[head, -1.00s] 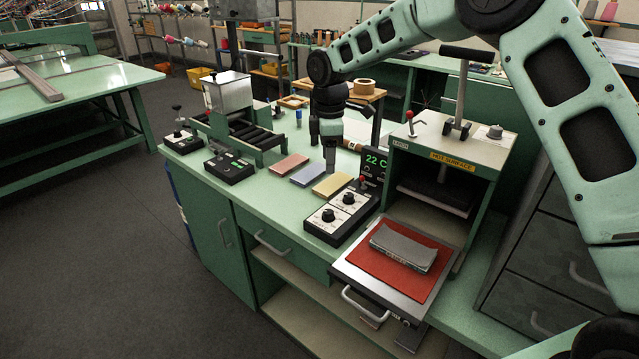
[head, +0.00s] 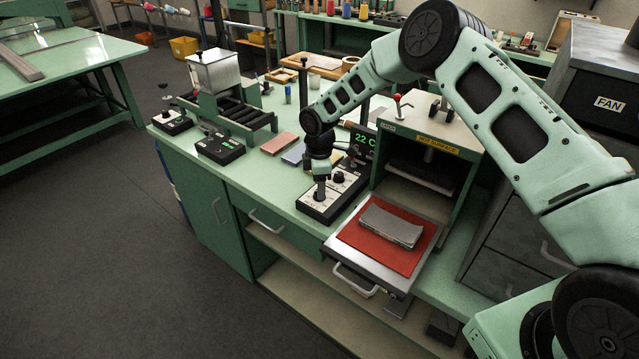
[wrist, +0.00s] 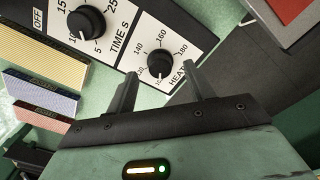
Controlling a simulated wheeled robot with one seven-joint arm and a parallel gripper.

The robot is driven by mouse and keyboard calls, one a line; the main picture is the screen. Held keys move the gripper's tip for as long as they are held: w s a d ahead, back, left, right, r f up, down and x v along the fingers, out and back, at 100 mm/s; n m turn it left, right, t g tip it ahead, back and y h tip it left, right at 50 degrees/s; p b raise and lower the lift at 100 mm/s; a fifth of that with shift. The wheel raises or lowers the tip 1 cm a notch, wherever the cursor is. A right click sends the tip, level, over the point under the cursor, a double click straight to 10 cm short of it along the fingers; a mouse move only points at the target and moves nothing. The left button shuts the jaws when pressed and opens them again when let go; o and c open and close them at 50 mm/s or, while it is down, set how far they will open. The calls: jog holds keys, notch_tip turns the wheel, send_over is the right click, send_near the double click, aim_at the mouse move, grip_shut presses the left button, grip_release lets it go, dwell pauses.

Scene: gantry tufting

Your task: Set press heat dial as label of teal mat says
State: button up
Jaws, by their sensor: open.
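The heat dial (wrist: 160,64) is a black round knob on the white press panel. Numbers 140, 160 and 180 are readable around it, and its white pointer faces the gripper side. My gripper (wrist: 160,88) is open, its fingers either side of the dial's near side in the wrist view; contact cannot be told. In the head view my gripper (head: 320,194) is over the near end of the control box (head: 331,207), hiding the heat dial. The time dial (wrist: 86,23) is beside it. I see no clearly teal mat and no readable mat label.
A grey slab (head: 391,226) lies on the red pad (head: 385,249) of the pulled-out press tray. The press (head: 436,131) is marked hot surface; its display (head: 362,144) reads 22 C. Yellow (wrist: 42,50) and other coloured mats lie left of the panel.

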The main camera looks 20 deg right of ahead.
jog(key=shift+f, duration=0.95)
jog(key=c, duration=1)
jog(key=shift+o, duration=0.2)
